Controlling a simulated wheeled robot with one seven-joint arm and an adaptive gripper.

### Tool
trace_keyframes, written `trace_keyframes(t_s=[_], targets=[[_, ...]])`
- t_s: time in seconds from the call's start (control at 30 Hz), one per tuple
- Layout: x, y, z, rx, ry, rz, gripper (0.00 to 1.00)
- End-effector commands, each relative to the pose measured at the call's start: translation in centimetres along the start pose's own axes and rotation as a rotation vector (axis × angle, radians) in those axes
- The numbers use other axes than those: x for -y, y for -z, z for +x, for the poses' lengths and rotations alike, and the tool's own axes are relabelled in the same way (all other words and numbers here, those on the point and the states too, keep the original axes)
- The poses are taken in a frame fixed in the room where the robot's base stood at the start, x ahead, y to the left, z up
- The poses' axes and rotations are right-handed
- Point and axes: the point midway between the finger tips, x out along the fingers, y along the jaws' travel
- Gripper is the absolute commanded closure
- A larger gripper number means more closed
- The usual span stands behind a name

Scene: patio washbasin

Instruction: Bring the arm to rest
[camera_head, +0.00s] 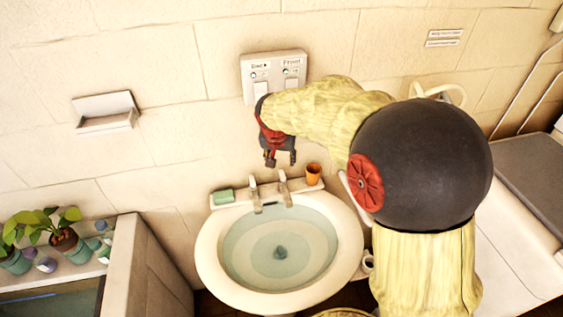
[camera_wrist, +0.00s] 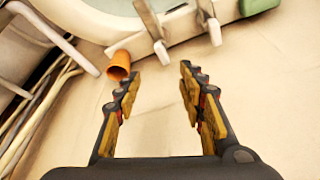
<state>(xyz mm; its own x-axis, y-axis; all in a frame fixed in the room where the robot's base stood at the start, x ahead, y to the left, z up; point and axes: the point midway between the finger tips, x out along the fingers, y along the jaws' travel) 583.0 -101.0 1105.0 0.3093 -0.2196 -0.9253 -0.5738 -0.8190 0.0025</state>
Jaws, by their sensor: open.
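My gripper (camera_head: 280,160) hangs in front of the wall, above the back rim of the washbasin (camera_head: 211,260). Its fingers point down in the head view. In the wrist view my gripper (camera_wrist: 158,92) shows two spread fingers with yellow pads and nothing between them. My own arm covers part of the wall and the area right of the basin in the head view.
An orange cup (camera_head: 313,174) stands on the basin's back ledge, right of two taps (camera_head: 283,188); a green soap bar (camera_head: 223,195) lies left of them. A switch panel (camera_head: 273,68) is on the wall just above my gripper. Potted plants (camera_head: 62,238) stand at left.

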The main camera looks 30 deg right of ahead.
Motion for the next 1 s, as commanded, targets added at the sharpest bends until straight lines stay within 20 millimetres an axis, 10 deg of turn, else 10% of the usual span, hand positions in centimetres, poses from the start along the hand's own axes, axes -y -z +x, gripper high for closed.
trace_keyframes(t_s=[0.63,0.77,1.0], targets=[[-0.2,-0.4,0.0,0.015,-0.006,-0.085,0.60],[-1.4,-3.9,0.7,0.094,-0.021,-0.197,0.60],[-3.9,-10.5,-4.3,0.166,0.022,-0.377,0.60]])
